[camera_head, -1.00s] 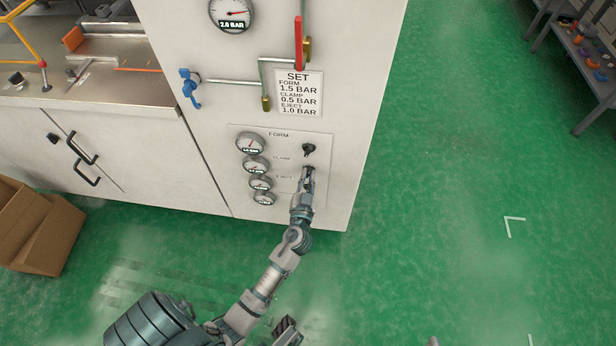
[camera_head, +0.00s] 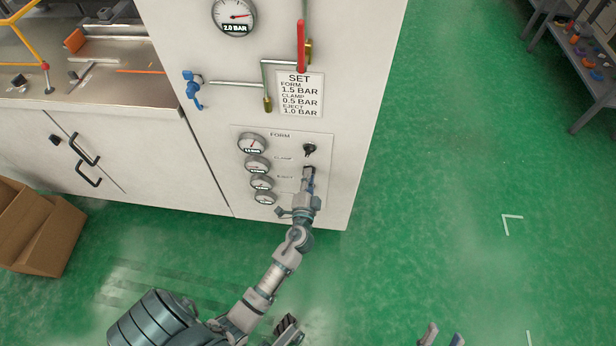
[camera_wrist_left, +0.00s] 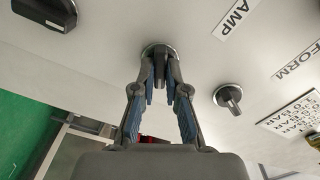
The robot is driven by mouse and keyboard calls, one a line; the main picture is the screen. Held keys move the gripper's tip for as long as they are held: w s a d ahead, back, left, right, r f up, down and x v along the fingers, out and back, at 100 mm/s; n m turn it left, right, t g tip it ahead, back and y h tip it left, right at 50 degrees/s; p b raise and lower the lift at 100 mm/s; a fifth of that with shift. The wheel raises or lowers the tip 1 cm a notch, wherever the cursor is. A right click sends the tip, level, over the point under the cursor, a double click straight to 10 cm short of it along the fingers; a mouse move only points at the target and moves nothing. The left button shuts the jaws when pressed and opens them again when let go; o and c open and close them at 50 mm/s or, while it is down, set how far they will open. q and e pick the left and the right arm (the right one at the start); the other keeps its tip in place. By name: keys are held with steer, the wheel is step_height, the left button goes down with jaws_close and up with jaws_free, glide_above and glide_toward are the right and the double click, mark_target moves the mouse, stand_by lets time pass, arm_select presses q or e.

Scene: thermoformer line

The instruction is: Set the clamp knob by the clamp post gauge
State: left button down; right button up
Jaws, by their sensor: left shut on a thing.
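The clamp knob (camera_wrist_left: 160,50) is on the white panel beneath my left gripper in the left wrist view, mostly hidden between the fingertips. My left gripper (camera_head: 309,172) is shut on it, below the form knob (camera_head: 310,149); the gripper also shows in the left wrist view (camera_wrist_left: 159,82). Small round gauges stand in a column left of the knobs. One gauge (camera_head: 257,165) sits beside the CLAMP label, but its reading is too small to make out. My right gripper (camera_head: 442,336) is at the bottom edge, its fingers apart and empty, away from the panel.
A sign (camera_head: 299,95) reads FORM 1.5 BAR, CLAMP 0.5 BAR, EJECT 1.0 BAR. Above are a larger 2.0 BAR gauge (camera_head: 234,15), a red lever (camera_head: 300,46) and a blue valve (camera_head: 193,90). A cardboard box (camera_head: 45,235) stands left.

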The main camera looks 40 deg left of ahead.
arm_select(q)
steer(key=shift+d+f+m, duration=0.1)
steer(key=shift+d+m, duration=0.05)
steer(key=shift+m, duration=0.35)
steer(key=c, duration=1.3)
jaws_free()
steer(key=shift+o, duration=0.5)
steer(key=shift+w, duration=0.1)
steer(key=v, duration=1.2)
